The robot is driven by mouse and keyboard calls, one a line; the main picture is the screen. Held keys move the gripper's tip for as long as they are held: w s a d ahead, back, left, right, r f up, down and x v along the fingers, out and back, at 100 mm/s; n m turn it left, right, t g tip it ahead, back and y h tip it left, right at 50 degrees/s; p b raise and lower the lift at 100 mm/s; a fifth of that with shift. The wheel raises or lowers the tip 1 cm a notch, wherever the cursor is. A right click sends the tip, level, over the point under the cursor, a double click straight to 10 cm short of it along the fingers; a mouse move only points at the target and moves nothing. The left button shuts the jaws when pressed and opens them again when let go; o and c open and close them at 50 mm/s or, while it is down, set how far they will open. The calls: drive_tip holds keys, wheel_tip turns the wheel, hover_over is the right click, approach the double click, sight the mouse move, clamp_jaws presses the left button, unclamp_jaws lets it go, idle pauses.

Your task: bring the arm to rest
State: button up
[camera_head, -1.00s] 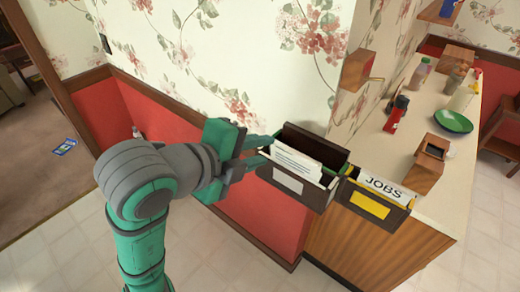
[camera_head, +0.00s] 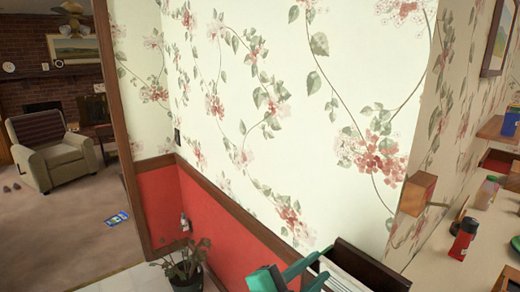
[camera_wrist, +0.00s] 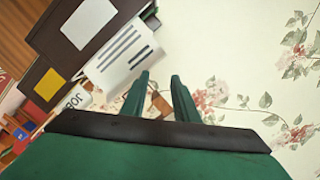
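My green gripper (camera_head: 305,268) shows at the bottom of the head view, with most of the arm out of the picture. In the wrist view its two fingers (camera_wrist: 160,85) stand apart with nothing between them. They are beside the white papers (camera_wrist: 128,52) in a dark brown wall holder (camera_wrist: 60,40). In the head view the holder (camera_head: 372,262) is just right of the fingers, its lower part cut off by the frame edge. I cannot tell whether a finger touches the papers or holder.
The floral wall (camera_head: 290,110) with its red lower panel (camera_head: 245,238) is close behind the gripper. A potted plant (camera_head: 186,266) stands on the floor at left. A counter (camera_head: 450,262) with a red bottle (camera_head: 463,238) is at right. An armchair (camera_head: 55,155) is far left.

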drive_tip(key=s+a+f+n+t+y, duration=0.35)
drive_tip(key=f+n, duration=0.45)
drive_tip(key=f, duration=0.4)
drive_tip(key=s+a+f+n+t+y, duration=0.25)
drive_tip(key=f+n+y, duration=0.25)
drive_tip(key=f+n, duration=0.5)
drive_tip(key=s+a+f+y, duration=0.1)
drive_tip(key=s+f, duration=0.2)
drive_tip(key=s, duration=0.6)
drive_tip(key=s+a+f+g+y, duration=0.1)
drive_tip(key=s+a+f, duration=0.1)
drive_tip(key=s, duration=0.7)
drive_tip(key=s+a+f+g+y, duration=0.1)
drive_tip(key=s+f, duration=0.3)
drive_tip(key=s, duration=0.5)
drive_tip(key=shift+s+a+n+y, duration=0.15)
drive_tip(key=shift+a+n+y, duration=0.3)
drive_tip(key=shift+a, duration=0.25)
drive_tip(key=shift+a, duration=0.1)
